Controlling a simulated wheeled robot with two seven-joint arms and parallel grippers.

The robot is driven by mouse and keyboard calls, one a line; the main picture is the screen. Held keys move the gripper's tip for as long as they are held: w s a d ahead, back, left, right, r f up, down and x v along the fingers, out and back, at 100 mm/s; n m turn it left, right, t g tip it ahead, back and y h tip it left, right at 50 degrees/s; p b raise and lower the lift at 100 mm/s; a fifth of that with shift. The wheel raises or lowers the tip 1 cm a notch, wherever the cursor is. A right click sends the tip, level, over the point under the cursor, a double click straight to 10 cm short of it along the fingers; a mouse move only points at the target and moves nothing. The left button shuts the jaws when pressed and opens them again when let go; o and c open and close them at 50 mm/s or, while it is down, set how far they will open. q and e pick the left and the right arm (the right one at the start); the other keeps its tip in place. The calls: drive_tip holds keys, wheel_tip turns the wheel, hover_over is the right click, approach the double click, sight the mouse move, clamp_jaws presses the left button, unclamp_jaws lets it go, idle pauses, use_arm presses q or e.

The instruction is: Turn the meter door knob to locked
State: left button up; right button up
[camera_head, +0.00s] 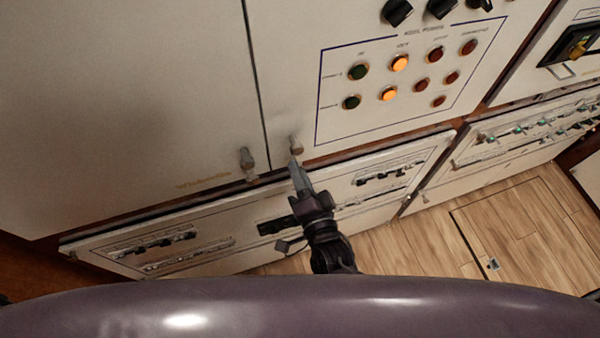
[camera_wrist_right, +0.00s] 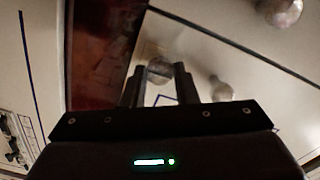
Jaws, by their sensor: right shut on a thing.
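My right gripper (camera_head: 297,166) reaches up to the lower edge of the right cabinet door. Its fingers are shut on a small metal door knob (camera_head: 296,147), just right of the seam between two doors. In the right wrist view this gripped knob (camera_wrist_right: 158,68) shows between the two dark fingers (camera_wrist_right: 160,82), partly hidden by them. I cannot read whether it points to locked. A similar knob (camera_head: 247,158) sits just left of the seam, clear of the gripper. My left gripper is not in view.
The right door carries a framed panel with green, orange and red buttons (camera_head: 400,64) and black rotary knobs (camera_head: 398,12) above. Breaker rows (camera_head: 390,173) sit on lower panels close to my right wrist. Wooden floor (camera_head: 400,247) is clear at the right.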

idle(0.5)
drive_tip(key=o, duration=1)
drive_tip(key=b+v, duration=0.2)
drive_tip(key=v, duration=0.5)
drive_tip(key=shift+s+d, duration=0.1)
drive_tip(key=shift+s, duration=0.25)
